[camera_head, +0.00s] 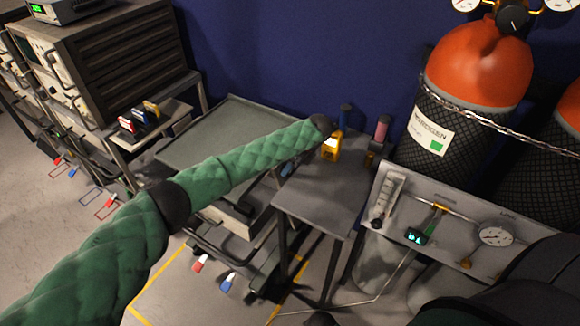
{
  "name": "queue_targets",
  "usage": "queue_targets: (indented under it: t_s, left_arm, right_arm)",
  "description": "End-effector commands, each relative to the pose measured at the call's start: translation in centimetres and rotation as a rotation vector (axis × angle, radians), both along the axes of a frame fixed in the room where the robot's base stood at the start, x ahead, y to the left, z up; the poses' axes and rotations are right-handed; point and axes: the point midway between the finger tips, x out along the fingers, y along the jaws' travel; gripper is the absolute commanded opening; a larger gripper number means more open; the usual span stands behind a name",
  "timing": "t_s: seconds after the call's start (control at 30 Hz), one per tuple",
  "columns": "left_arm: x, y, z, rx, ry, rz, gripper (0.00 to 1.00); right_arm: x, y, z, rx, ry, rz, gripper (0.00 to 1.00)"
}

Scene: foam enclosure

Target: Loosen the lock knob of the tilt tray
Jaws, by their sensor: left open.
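The tilt tray appears to be the flat grey tray (245,112) with a raised rim on the bench in the middle. My green left arm crosses in front of its near right part. I cannot make out its lock knob; it may be hidden behind the arm or too small to tell. My left gripper (331,137) is at the far end of that arm, right of the tray and over the small grey side table. It is small and partly hidden by the dark wrist, next to a yellow shape. It is open, and I see nothing held. My right gripper is not in view.
Orange-topped gas bottles (480,70) and a gauge panel (455,222) stand at right. A slatted cabinet (125,65) stands at left. Open floor (50,215) shows at lower left.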

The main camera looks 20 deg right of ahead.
Motion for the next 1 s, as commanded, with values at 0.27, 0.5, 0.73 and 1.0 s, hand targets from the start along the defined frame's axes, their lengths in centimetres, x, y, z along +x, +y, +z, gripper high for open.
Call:
queue_targets:
  t_s: [0.27, 0.5, 0.73, 1.0]
  left_arm:
    - [0.3, 0.6, -1.5, 0.000, 0.000, 0.000, 0.59]
    - [0.3, 0.6, -1.6, -0.001, -0.001, 0.000, 0.59]
    - [0.3, 0.6, -1.6, -0.001, -0.001, 0.000, 0.22]
    - [0.2, 0.8, -1.5, -0.036, -0.027, 0.000, 0.15]
  right_arm:
    - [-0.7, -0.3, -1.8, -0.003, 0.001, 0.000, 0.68]
    - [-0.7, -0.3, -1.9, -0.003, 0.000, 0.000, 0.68]
    - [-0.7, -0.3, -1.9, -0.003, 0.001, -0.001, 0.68]
    - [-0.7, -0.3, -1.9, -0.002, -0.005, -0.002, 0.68]
